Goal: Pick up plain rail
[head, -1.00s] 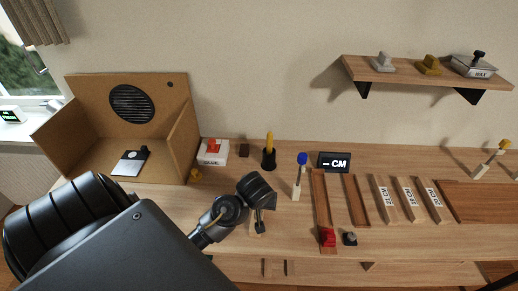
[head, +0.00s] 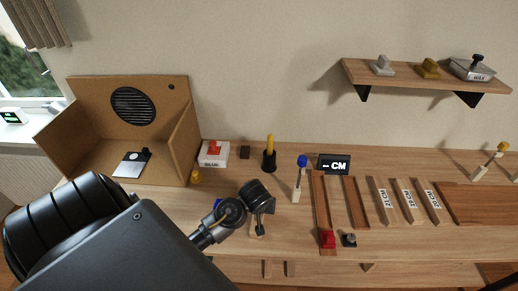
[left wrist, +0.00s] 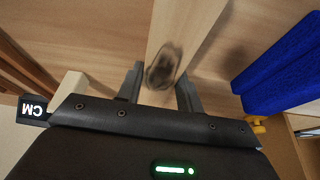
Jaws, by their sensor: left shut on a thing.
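The plain rail (left wrist: 190,30) is a pale wooden bar with a dark smudge near its end. In the left wrist view it runs up from between the fingers of my left gripper (left wrist: 160,88), which is shut on it. In the head view my left gripper (head: 258,215) is over the bench left of the blue-tipped post, and its wrist hides most of the rail. I cannot tell whether the rail is clear of the bench. My right gripper is not in view.
A blue-tipped post (head: 298,180) and a CM display (head: 334,164) stand to the right. Beyond are grooved wooden trays (head: 320,200) and several labelled rails (head: 407,200). A cardboard-like box (head: 180,140) stands left. A blue object (left wrist: 280,65) lies beside the gripper.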

